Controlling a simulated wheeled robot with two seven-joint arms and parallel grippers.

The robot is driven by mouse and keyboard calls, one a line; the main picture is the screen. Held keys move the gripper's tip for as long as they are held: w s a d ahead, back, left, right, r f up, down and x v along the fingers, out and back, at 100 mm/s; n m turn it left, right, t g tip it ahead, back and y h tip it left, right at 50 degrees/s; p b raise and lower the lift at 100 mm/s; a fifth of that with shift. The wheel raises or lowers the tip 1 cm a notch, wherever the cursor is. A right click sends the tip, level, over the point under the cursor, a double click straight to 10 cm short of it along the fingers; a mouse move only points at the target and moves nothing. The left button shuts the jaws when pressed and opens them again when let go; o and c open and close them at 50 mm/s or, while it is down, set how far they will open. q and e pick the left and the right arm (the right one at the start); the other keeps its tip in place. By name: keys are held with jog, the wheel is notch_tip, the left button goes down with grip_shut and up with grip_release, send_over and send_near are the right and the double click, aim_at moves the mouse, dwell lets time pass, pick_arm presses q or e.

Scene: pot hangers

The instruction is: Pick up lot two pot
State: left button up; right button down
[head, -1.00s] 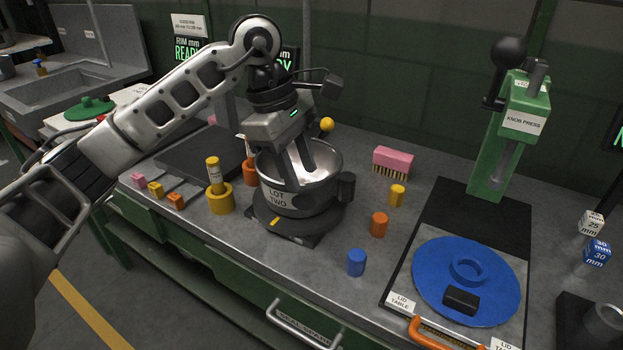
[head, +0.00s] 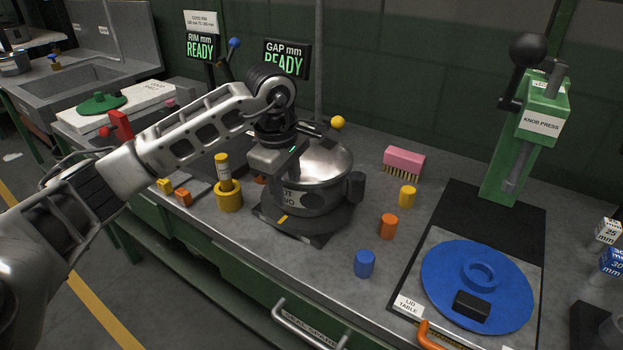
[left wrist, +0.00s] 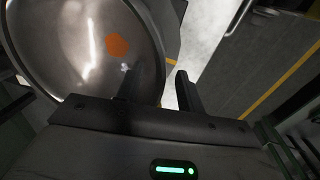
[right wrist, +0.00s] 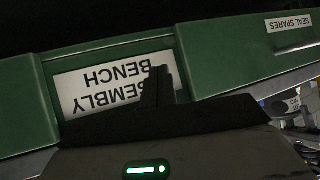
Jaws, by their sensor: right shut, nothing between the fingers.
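The lot two pot (head: 325,160) is a shiny steel pot on a dark round stand (head: 300,220) on the bench. Its label is partly hidden by my left gripper (head: 286,172), which is at the pot's left rim. In the left wrist view the pot's bowl (left wrist: 70,50) fills the upper left, with an orange mark inside. My left gripper (left wrist: 160,88) is open, one finger over the bowl and the other outside the rim. My right gripper (right wrist: 160,88) is shut and empty, in front of the green bench front with its label.
A yellow post in a ring (head: 228,190) stands close left of the pot. Orange (head: 388,226), blue (head: 365,263) and yellow (head: 407,196) plugs and a pink brush (head: 404,162) lie right. Farther right are a blue lid (head: 440,285) and the green knob press (head: 525,130).

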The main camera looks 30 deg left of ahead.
aim_at(294, 212)
pick_arm(q)
jog(key=f, duration=0.2)
jog(key=w+f, duration=0.1)
jog(key=f, duration=0.1)
jog(key=shift+d+f, duration=0.1)
jog(key=shift+d, duration=0.1)
grip_shut()
jog(key=shift+s, duration=0.1)
dwell(1.0)
